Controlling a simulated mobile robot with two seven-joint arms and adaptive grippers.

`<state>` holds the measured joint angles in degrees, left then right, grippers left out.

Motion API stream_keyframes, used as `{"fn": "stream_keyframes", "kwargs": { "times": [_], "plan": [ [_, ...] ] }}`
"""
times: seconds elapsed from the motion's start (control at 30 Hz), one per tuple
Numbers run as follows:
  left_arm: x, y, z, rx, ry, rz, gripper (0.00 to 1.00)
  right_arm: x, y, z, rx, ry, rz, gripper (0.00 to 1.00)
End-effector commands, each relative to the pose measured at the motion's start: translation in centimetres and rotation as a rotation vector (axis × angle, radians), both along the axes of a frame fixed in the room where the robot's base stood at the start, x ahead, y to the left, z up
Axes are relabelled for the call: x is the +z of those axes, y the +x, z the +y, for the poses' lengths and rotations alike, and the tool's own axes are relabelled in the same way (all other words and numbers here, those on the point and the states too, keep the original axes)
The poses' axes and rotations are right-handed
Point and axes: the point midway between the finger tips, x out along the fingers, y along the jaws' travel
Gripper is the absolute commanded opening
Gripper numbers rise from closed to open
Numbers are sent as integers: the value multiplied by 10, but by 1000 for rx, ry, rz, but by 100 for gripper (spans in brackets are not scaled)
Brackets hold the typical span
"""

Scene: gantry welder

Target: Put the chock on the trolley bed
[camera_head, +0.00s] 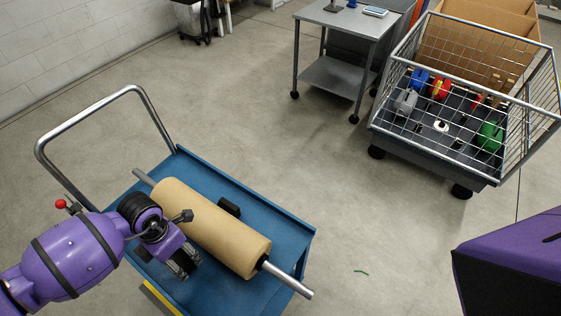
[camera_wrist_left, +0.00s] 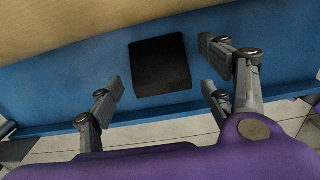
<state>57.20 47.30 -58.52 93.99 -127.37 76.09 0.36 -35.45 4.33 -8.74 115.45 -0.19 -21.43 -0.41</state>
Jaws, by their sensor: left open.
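The blue trolley bed (camera_head: 290,240) carries a large brown roll on a bar. A black block-shaped chock (camera_wrist_left: 160,66) lies on the blue bed on the near side of the roll, in the left wrist view. My left gripper (camera_head: 184,264) is open over the near side of the bed. In the left wrist view its fingers (camera_wrist_left: 162,82) are spread to either side of the chock, with none seen gripping it. Another black chock (camera_head: 229,207) sits on the bed at the roll's far side. My right gripper is not in view.
The brown roll (camera_head: 208,225) lies close beside my left gripper, its bar sticking out at both ends. The trolley's metal handle (camera_head: 137,91) rises at the back left. A grey table (camera_head: 345,20) and wire cage cart (camera_head: 430,150) stand farther off. The floor between is mostly clear.

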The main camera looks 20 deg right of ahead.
Motion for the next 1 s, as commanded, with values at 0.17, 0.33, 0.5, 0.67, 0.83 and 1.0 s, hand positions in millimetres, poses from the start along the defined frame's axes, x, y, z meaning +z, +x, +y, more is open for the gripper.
{"fn": "stream_keyframes", "kwargs": {
  "times": [0.17,0.33,0.5,0.67,0.83,1.0],
  "plan": [
    [42,2,0,-3,-2,-5,73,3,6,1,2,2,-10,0],
    [76,1,0,-2,-1,-3,73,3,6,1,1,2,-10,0],
    [96,0,-1,-2,-1,-1,73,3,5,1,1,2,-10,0],
    [103,0,0,-1,0,0,73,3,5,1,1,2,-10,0],
    [104,0,0,-1,0,0,73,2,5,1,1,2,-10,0],
    [100,-8,-8,2,-31,20,73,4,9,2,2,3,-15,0]
  ]
}}
